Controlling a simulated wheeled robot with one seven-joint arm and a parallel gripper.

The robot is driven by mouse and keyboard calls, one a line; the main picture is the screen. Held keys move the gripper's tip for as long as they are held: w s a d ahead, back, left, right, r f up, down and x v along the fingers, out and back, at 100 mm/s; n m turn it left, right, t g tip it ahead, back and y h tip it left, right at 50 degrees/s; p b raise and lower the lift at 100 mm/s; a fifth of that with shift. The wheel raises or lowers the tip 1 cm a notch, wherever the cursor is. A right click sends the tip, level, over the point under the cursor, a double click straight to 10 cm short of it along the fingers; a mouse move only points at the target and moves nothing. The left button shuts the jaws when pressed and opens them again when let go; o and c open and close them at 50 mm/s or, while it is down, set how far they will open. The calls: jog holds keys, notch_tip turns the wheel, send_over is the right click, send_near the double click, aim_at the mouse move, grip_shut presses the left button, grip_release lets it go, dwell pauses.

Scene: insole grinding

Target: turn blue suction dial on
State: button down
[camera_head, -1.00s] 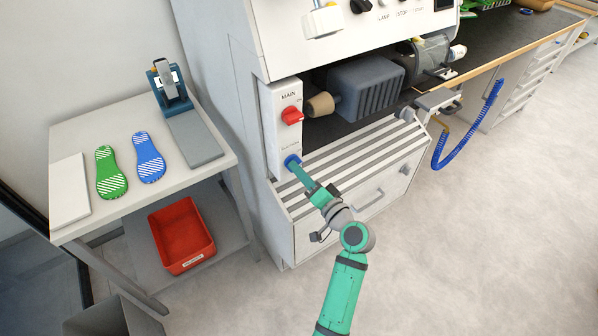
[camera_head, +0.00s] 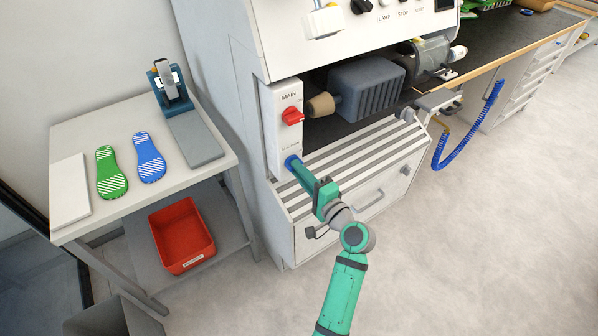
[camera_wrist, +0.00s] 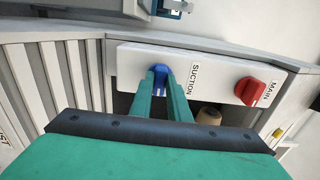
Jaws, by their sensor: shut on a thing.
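The blue suction dial (camera_head: 291,161) sits low on the white switch panel (camera_head: 284,142), under the red MAIN dial (camera_head: 292,116). My gripper (camera_head: 294,166) reaches up to it from the lower right, its fingers shut on the dial. In the wrist view the blue dial (camera_wrist: 160,72) shows between the two green fingertips (camera_wrist: 161,76), beside the SUCTION label. The red dial (camera_wrist: 249,92) is to its right, clear of the fingers. The fingers hide part of the blue dial, and its exact setting cannot be told.
Below the panel is a slatted grey grille (camera_head: 350,160) with a drawer handle (camera_head: 368,203). A grey motor (camera_head: 365,88) is at the right. A side table (camera_head: 90,135) with a green insole (camera_head: 110,172) and a blue insole (camera_head: 149,158) stands at the left.

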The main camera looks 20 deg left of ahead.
dwell(0.3)
jog(key=c, duration=1.7)
grip_release()
jog(key=v, duration=1.1)
jog(key=shift+a, duration=0.1)
jog(key=shift+f, duration=0.15)
